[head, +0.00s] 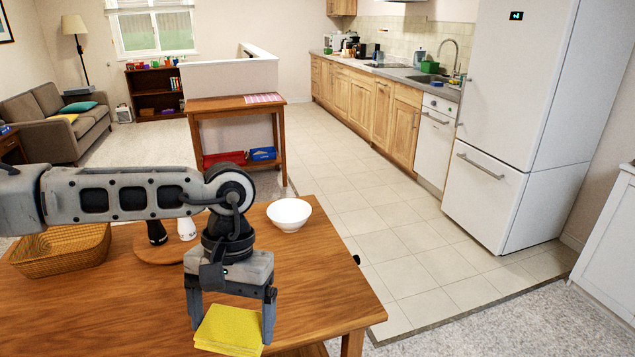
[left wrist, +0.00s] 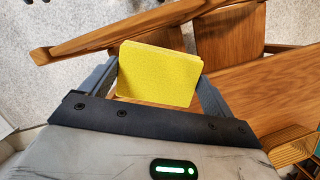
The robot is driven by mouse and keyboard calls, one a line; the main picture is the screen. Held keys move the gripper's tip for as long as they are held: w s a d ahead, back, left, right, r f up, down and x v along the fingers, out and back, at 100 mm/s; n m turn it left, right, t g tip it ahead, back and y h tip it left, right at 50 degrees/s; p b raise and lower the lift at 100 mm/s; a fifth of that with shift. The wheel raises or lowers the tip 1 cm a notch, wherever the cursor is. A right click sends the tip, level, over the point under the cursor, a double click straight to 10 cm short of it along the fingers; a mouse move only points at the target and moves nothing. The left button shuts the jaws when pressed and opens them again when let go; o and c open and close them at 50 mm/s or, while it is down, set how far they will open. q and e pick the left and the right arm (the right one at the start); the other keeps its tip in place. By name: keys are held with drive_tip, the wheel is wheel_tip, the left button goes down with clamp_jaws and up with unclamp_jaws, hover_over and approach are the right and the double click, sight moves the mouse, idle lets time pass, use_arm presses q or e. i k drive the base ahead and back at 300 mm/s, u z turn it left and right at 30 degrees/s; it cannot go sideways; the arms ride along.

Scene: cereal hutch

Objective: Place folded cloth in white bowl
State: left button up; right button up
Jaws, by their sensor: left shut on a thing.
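The yellow folded cloth (head: 229,328) is held between the fingers of my left gripper (head: 231,312), near the front edge of the wooden table. In the left wrist view the cloth (left wrist: 158,73) fills the gap between the two fingers of the gripper (left wrist: 160,85). I cannot tell whether the cloth touches the table. The white bowl (head: 289,214) stands upright on the table's far right part, behind and to the right of the gripper. My right gripper is not in view.
On the wooden table (head: 318,280) stand a wicker basket (head: 65,252) and a round board (head: 160,252) with a black shaker (head: 156,233) and a white shaker (head: 186,229). The tabletop right of the gripper is clear. A chair shows in the left wrist view (left wrist: 150,30).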

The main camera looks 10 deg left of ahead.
sight(290, 216)
drive_tip(key=z, duration=0.9)
drive_tip(key=k, duration=1.2)
drive_tip(key=z, duration=0.85)
drive_tip(key=i, duration=1.65)
drive_tip(key=u, duration=0.5)
drive_tip(key=i, duration=2.25)
drive_tip(key=u, duration=2.15)
drive_tip(key=i, duration=1.5)
drive_tip(key=u, duration=1.2)
drive_tip(key=i, duration=1)
drive_tip(key=u, duration=0.2)
